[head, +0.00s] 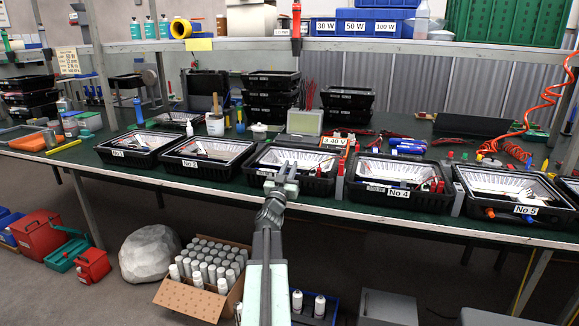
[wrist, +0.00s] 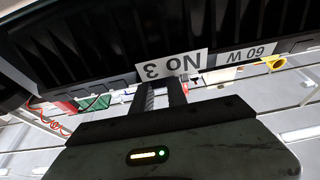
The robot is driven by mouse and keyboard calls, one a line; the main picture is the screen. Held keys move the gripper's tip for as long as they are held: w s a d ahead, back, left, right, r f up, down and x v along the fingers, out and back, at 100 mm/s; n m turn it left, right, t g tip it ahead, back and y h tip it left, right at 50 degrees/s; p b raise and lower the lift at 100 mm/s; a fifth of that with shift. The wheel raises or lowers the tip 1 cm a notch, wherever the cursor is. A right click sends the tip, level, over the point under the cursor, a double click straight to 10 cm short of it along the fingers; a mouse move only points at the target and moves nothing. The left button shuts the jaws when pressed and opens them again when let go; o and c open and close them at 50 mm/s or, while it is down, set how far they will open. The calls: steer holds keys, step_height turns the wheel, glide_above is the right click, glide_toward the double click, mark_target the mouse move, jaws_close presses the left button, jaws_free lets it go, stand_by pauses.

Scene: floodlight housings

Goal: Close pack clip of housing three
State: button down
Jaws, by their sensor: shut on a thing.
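Housing three (head: 262,181) is a black tray-like floodlight housing with a bright reflector, third from the left on the green bench. Its front wall shows upside down in the wrist view (wrist: 110,55), with a "No 3" label (wrist: 170,67) and a "60 W" label (wrist: 245,53). My gripper (head: 284,182) is at the middle of its front wall. In the wrist view my two dark fingers (wrist: 161,92) reach the wall just by the "No 3" label. They are shut on a small part there, seemingly the pack clip, which the fingers hide.
Housing No 2 (head: 166,161) stands to the left and housing No 4 (head: 362,190) close to the right. Below the bench are a carton of white bottles (head: 187,297) and a grey rock (head: 150,254).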

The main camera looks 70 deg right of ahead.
steer(key=y+p, duration=0.1)
steer(key=p, duration=0.2)
steer(key=d+r+y+p, duration=0.1)
steer(key=p, duration=0.2)
steer(key=shift+d+r+y, duration=0.1)
steer(key=shift+r+y, duration=0.2)
steer(key=shift+y, duration=0.1)
steer(key=y+p, duration=0.1)
steer(key=p, duration=0.2)
steer(key=d+y+p, duration=0.1)
steer(key=y+p, duration=0.1)
steer(key=p, duration=0.2)
steer(key=shift+w+d, duration=0.1)
steer(key=shift+d, duration=0.2)
steer(key=y+p, duration=0.1)
steer(key=p, duration=0.1)
steer(key=d+f+y+p, duration=0.1)
steer(key=y+p, duration=0.1)
steer(key=p, duration=0.1)
steer(key=shift+w+d+g+y+p, duration=0.1)
steer(key=shift+d+g+y+p, duration=0.15)
steer(key=shift+g+y+p, duration=0.05)
steer(key=shift+d+f+y+p, duration=0.3)
steer(key=shift+f+y+p, duration=0.1)
steer(key=shift+y+p, duration=0.6)
steer(key=shift+d+f+y+p, duration=0.1)
steer(key=shift+f+y+p, duration=0.3)
steer(key=shift+p, duration=0.25)
